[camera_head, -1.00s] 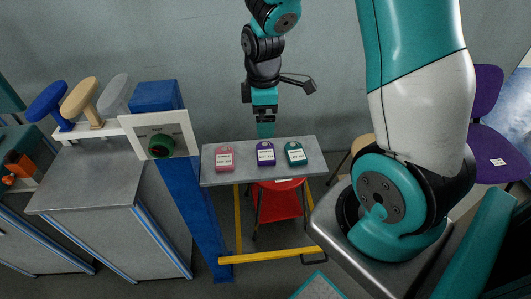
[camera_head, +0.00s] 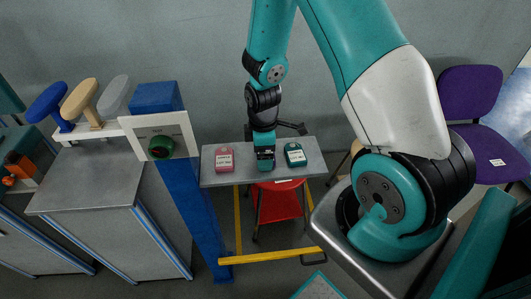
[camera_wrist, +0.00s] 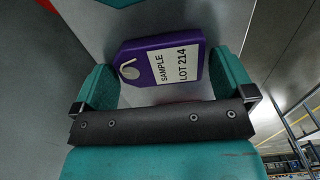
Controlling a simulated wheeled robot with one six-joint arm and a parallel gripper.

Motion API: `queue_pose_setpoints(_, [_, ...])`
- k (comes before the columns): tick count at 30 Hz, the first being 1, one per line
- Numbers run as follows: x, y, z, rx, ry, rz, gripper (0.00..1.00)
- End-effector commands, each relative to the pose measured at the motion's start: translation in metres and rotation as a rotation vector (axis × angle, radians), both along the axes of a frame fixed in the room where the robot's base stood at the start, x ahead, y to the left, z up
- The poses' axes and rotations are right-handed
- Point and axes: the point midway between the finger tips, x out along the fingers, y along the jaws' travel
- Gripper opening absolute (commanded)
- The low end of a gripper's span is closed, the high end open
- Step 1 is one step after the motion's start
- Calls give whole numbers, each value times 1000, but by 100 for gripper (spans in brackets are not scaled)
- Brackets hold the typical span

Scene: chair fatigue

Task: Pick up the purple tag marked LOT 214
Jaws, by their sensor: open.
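The purple tag (camera_wrist: 150,52) lies flat on the small grey table (camera_head: 202,180). Its white label reads SAMPLE LOT 214 in the wrist view, and a light hook-shaped mark shows near its left end. My gripper (camera_wrist: 164,78) is open, with one teal finger on each side of the tag. I cannot tell whether the fingers touch it. In the head view my gripper (camera_head: 265,164) points down over the middle of the table and hides the purple tag.
A pinkish-red tag (camera_head: 224,161) lies left of my gripper and a green tag (camera_head: 295,154) close on its right. A blue post (camera_head: 185,200) with a white knob panel (camera_head: 175,128) stands left of the table. A red stool (camera_head: 280,203) is below.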

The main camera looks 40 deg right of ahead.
Motion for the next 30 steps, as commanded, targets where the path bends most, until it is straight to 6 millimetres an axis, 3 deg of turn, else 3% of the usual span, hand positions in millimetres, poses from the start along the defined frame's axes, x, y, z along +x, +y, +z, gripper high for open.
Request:
queue_pose_setpoints(3, [0, 0, 0, 0, 0, 0, 98])
queue_pose_setpoints(8, [0, 0, 0, 0, 0, 0, 61])
queue_pose_setpoints(17, [0, 0, 2, 0, 0, 0, 61])
queue_pose_setpoints(22, [1, 0, 14, 0, -2, 0, 61])
queue_pose_setpoints(26, [1, 0, 39, -1, -7, 0, 61])
queue_pose_setpoints(30, [2, 0, 82, -1, -10, 0, 61])
